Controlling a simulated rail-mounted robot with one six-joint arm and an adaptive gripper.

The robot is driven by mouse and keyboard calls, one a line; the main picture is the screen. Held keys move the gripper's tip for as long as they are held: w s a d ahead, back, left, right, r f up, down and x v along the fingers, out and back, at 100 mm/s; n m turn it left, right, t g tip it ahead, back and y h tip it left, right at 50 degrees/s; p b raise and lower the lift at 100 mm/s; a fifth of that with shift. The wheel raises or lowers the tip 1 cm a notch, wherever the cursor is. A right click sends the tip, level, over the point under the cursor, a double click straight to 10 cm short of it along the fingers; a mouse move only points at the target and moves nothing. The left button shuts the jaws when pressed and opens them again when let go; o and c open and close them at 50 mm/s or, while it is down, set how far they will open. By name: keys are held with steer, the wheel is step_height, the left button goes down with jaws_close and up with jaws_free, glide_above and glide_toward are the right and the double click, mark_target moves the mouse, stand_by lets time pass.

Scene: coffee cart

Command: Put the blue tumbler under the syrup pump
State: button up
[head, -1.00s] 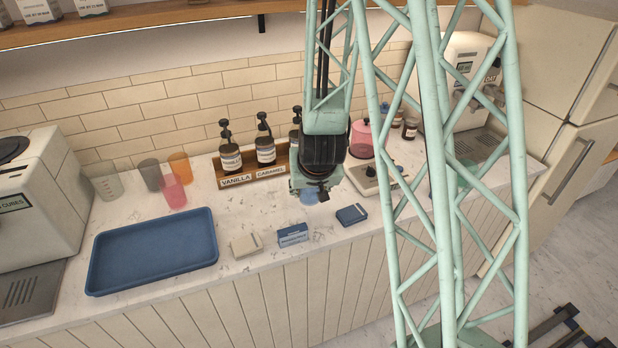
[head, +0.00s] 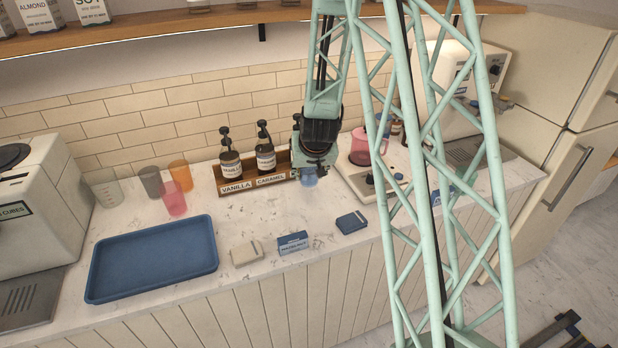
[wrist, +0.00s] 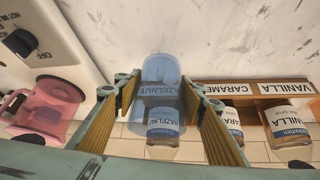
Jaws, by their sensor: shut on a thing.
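The clear blue tumbler (head: 309,178) is at the right end of the syrup rack, low over the counter. My gripper (head: 313,160) is shut on it. In the wrist view, the tumbler (wrist: 162,68) sits between both fingers of my gripper (wrist: 162,92). The hazelnut bottle (wrist: 163,136) and its rack label show through and beyond the tumbler; its pump is not visible. I cannot tell if the tumbler touches the counter. The vanilla bottle (head: 230,164) and caramel bottle (head: 265,158) stand in the wooden rack (head: 252,184).
A white appliance (head: 352,184) with a pink pitcher (head: 361,148) is close on the right. A blue tray (head: 152,258), grey cup (head: 150,181), pink cup (head: 174,199) and orange cup (head: 181,174) are left. A blue box (head: 293,243) lies in front.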

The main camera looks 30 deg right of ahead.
mark_target(309, 176)
steer(key=shift+w+d, duration=0.3)
steer(key=shift+w, duration=0.4)
steer(key=shift+w+d, duration=0.15)
steer(key=shift+w, duration=0.05)
steer(key=shift+w+d+f, duration=0.1)
steer(key=shift+w+f, duration=0.05)
steer(key=shift+f, duration=1.7)
steer(key=shift+f+b, duration=0.15)
steer(key=shift+b, duration=0.3)
steer(key=o, duration=1)
steer(key=shift+c, duration=0.2)
steer(key=shift+r, duration=0.2)
